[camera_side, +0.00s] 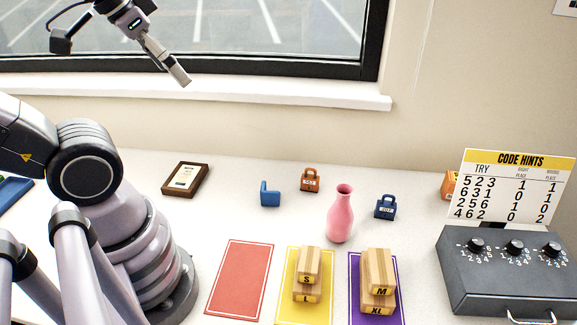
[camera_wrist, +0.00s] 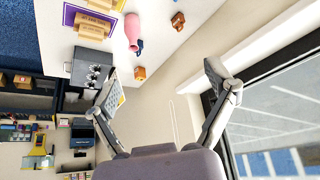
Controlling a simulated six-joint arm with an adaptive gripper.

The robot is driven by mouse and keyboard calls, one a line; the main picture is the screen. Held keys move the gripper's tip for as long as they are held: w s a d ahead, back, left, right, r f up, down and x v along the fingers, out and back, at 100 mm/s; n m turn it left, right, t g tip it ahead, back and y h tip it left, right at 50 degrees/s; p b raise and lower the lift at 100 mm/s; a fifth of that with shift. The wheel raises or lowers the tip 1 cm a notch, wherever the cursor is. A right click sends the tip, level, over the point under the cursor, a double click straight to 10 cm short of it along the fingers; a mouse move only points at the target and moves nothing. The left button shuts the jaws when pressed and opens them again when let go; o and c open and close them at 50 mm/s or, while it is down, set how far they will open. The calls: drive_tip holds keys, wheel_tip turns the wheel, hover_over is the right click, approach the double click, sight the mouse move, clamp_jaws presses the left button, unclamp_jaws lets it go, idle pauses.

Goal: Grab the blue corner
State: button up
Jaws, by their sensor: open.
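The blue corner (camera_side: 270,194) is a small L-shaped block standing on the white table, left of an orange padlock (camera_side: 310,180). I cannot make it out clearly in the wrist view. My gripper (camera_side: 181,78) is high up in front of the window, well above the table and to the left of the corner. In the wrist view my gripper (camera_wrist: 163,80) has its fingers spread wide with nothing between them.
A pink vase (camera_side: 341,214) and a blue padlock (camera_side: 385,207) stand right of the corner. A framed plaque (camera_side: 186,179) lies to its left. Red (camera_side: 240,281), yellow and purple mats lie in front; cartons stack on the latter two. A grey dial box (camera_side: 510,270) stands right.

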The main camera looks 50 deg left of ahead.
drive_tip(key=w+d+f+m+g+y, duration=0.1)
drive_tip(key=w+f+m+g+y, duration=0.4)
drive_tip(key=f, duration=0.4)
drive_tip(key=w+f+m+g+y, duration=0.3)
drive_tip(key=w+f+m+y, duration=0.25)
drive_tip(key=f, duration=0.25)
wheel_tip(320, 180, down, 12)
drive_tip(key=w+d+m+t+y, duration=0.25)
drive_tip(key=m+t+y, duration=0.25)
drive_tip(key=m+t, duration=0.25)
drive_tip(key=m+t+h, duration=0.2)
drive_tip(key=m+t, duration=0.4)
drive_tip(key=m, duration=0.2)
approach(270, 194)
drive_tip(key=v, duration=0.3)
drive_tip(key=shift+s+f+y, duration=0.25)
drive_tip(key=shift+f, duration=0.05)
drive_tip(key=shift+w+a+f, duration=0.1)
drive_tip(key=shift+w+a, duration=0.05)
drive_tip(key=shift+a, duration=0.15)
drive_tip(key=x, duration=0.7)
drive_tip(key=shift+w, duration=0.1)
drive_tip(key=shift+w+r+x, duration=0.1)
drive_tip(key=shift+r+x, duration=0.05)
drive_tip(key=shift+x, duration=1.35)
drive_tip(key=shift+w+r+x, duration=0.1)
drive_tip(key=shift+r+x, duration=0.05)
drive_tip(key=shift+x, duration=1.4)
drive_tip(key=shift+d, duration=0.15)
drive_tip(key=c, duration=0.8)
